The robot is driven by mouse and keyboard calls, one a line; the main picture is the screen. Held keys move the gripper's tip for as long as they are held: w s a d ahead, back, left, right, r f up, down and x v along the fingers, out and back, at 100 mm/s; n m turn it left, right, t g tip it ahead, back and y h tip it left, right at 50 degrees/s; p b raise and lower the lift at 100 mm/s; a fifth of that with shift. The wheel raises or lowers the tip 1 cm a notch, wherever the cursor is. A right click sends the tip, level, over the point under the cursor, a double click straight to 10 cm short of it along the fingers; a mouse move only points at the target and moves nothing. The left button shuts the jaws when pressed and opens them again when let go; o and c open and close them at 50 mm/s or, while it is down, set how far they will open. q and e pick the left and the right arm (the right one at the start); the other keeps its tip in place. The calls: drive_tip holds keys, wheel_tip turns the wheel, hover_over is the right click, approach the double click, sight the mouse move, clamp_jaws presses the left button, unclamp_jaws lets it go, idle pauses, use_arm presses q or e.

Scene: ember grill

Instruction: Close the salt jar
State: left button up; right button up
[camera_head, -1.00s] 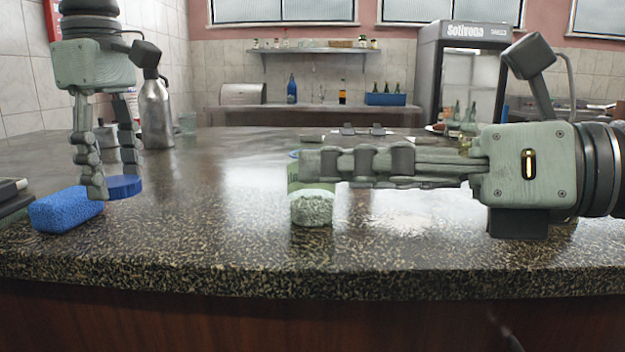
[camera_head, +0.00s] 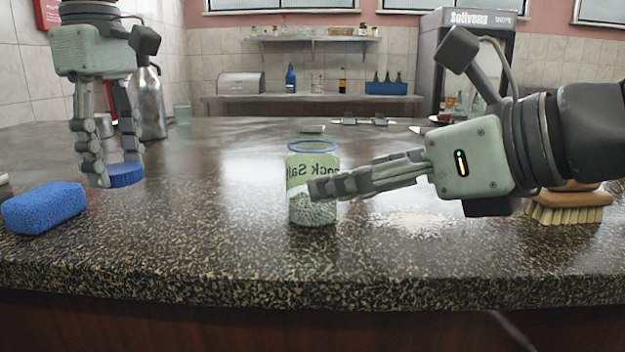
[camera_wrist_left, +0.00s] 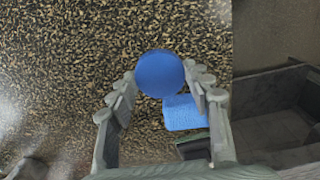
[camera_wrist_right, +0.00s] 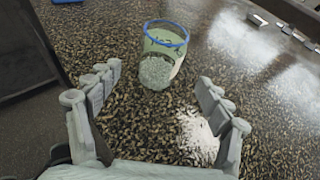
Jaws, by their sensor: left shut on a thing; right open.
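The salt jar (camera_head: 300,165) is a clear upright container with a blue rim and a "Rock Salt" label. It stands open on the counter, with pale salt in its lower part. The blue lid (camera_head: 125,175) is held in my left gripper (camera_head: 112,172), which is shut on it above the counter at the left. The lid also shows between the fingertips in the left wrist view (camera_wrist_left: 160,73). My right gripper (camera_head: 325,187) is open and overlaps the jar's right side in the head view. In the right wrist view the jar (camera_wrist_right: 160,65) stands just beyond the open fingertips.
A blue sponge (camera_head: 43,208) lies at the counter's left. A wooden brush (camera_head: 570,207) lies at the right, partly behind my right arm. White spilled salt (camera_wrist_right: 197,135) lies near the jar. A metal bottle (camera_head: 150,105) stands behind my left gripper.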

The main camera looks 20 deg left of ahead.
use_arm(q)
drive_tip(key=shift+r, duration=0.1)
use_arm(e)
drive_tip(key=shift+x, duration=1.3)
use_arm(q)
drive_tip(key=shift+r+p, duration=0.4)
drive_tip(key=shift+p, duration=0.05)
use_arm(e)
drive_tip(key=x, duration=0.4)
drive_tip(key=shift+a+r, duration=0.1)
drive_tip(key=shift+r, duration=0.1)
drive_tip(key=shift+w+a+f, duration=0.25)
drive_tip(key=shift+a, duration=0.25)
drive_tip(key=shift+c, duration=0.2)
drive_tip(key=c, duration=1.4)
